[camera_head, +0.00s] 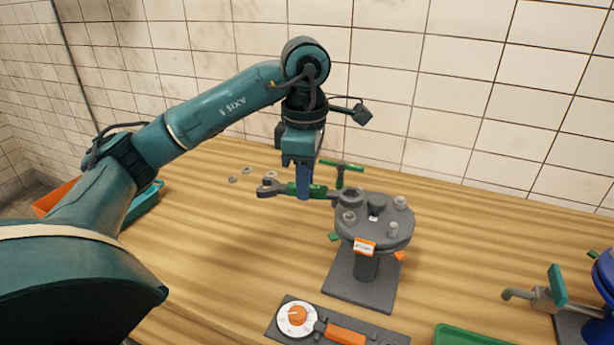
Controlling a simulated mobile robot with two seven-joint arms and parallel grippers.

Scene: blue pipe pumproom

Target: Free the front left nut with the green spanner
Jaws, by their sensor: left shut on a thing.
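My left gripper (304,193) reaches down from above and is shut on the middle of the green spanner (318,192). The spanner lies level in the grip, its open jaw end to the left and its ring end to the right. The ring end is at the back left edge of the round grey flange (376,240); I cannot tell whether it is seated on a nut or just above. The front left nut (349,217) shows uncovered on the flange, in front of the ring end. Other nuts (393,229) stand at the flange's right side. My right gripper is not in view.
A green T-handled tool (341,168) stands behind the spanner. Loose washers or nuts (247,170) lie left of it. A dial tool with an orange handle (346,335) and a green tray (468,336) are in front. A blue valve (604,280) is at right.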

